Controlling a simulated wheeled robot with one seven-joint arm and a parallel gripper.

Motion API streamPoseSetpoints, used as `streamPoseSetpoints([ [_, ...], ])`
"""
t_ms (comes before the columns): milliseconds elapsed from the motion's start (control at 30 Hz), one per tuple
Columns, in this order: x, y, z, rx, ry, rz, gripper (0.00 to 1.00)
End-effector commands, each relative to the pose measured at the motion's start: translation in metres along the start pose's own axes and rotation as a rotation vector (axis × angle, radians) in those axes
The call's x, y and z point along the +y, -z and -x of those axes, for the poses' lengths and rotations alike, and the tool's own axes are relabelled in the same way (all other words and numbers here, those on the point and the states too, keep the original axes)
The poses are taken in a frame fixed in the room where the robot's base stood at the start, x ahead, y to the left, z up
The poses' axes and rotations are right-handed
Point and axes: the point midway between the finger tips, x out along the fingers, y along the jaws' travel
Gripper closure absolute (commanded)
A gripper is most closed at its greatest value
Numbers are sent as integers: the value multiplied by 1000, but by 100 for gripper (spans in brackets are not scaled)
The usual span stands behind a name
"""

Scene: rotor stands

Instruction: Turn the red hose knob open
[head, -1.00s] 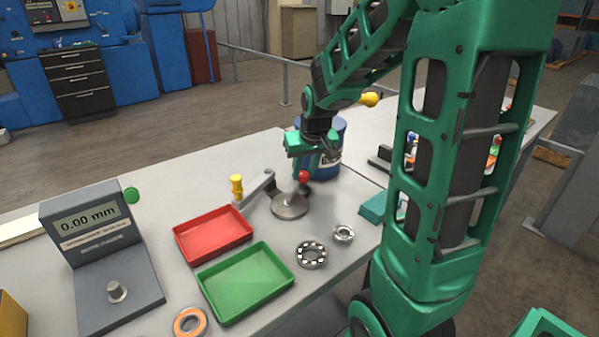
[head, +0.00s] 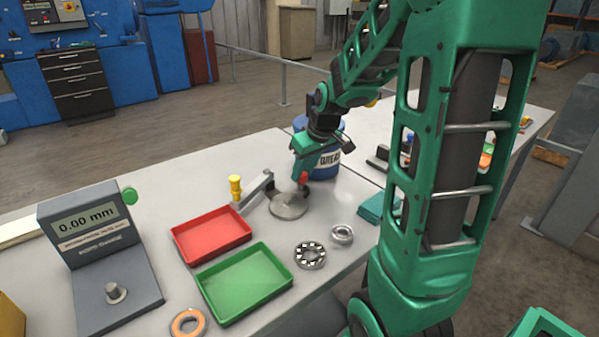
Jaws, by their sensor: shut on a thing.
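The red knob (head: 303,180) sits at the right side of a round metal disc base (head: 289,206) on the workbench. Only a small part of the red shows, just under my gripper. My gripper (head: 301,172) reaches down onto the knob from above and is shut on it. The fingertips are small and partly hidden by the green gripper body, so the exact grip is hard to make out. No hose can be made out.
A grey bar (head: 256,189) and a yellow-topped post (head: 235,188) stand left of the disc. A blue grease tub (head: 327,161) stands close behind my gripper. Red (head: 212,234) and green (head: 244,283) trays and bearing rings (head: 310,255) lie in front.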

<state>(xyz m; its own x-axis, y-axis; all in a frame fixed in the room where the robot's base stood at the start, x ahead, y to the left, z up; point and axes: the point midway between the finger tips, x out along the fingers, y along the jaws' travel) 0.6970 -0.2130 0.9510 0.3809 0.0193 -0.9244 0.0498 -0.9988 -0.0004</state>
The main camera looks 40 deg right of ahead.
Motion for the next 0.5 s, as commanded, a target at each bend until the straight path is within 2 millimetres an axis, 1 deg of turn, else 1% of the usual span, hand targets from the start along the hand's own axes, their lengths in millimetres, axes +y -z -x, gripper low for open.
streamPoseSetpoints([
  [33,0,5,1,11,-1,5,95],
  [133,0,5,1,11,-1,5,95],
  [167,0,5,1,11,-1,5,68],
  [200,0,4,1,10,-1,5,58],
  [233,0,4,1,9,-1,4,54],
  [500,0,2,1,4,-1,1,54],
])
